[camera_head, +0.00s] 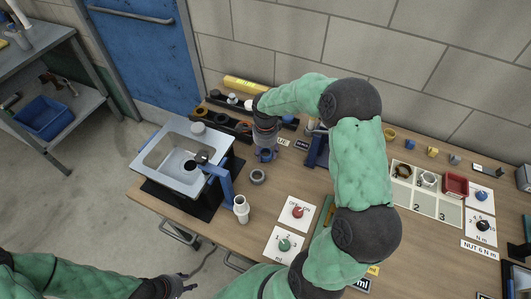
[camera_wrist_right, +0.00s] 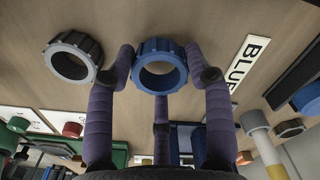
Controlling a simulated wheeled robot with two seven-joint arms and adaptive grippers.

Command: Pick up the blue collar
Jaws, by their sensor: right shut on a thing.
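The blue collar (camera_wrist_right: 160,66) is a ribbed ring held between the purple fingers of my right gripper (camera_wrist_right: 161,75) in the right wrist view. In the head view my right gripper (camera_head: 266,146) points down at the bench, with the blue collar (camera_head: 266,156) at its fingertips. I cannot tell whether the collar touches the bench. A grey collar (camera_wrist_right: 73,57) lies beside it; it also shows in the head view (camera_head: 258,177). My left gripper (camera_head: 182,284) is low at the left, off the bench; its finger opening is unclear.
The sink (camera_head: 172,148) stands left of my right gripper, with a blue bracket (camera_head: 219,183) and a white fitting (camera_head: 241,209) near it. A black rack (camera_head: 226,119) lies behind. A BLUE label (camera_wrist_right: 247,62) is near the collar. A numbered tray (camera_head: 427,203) sits at the right.

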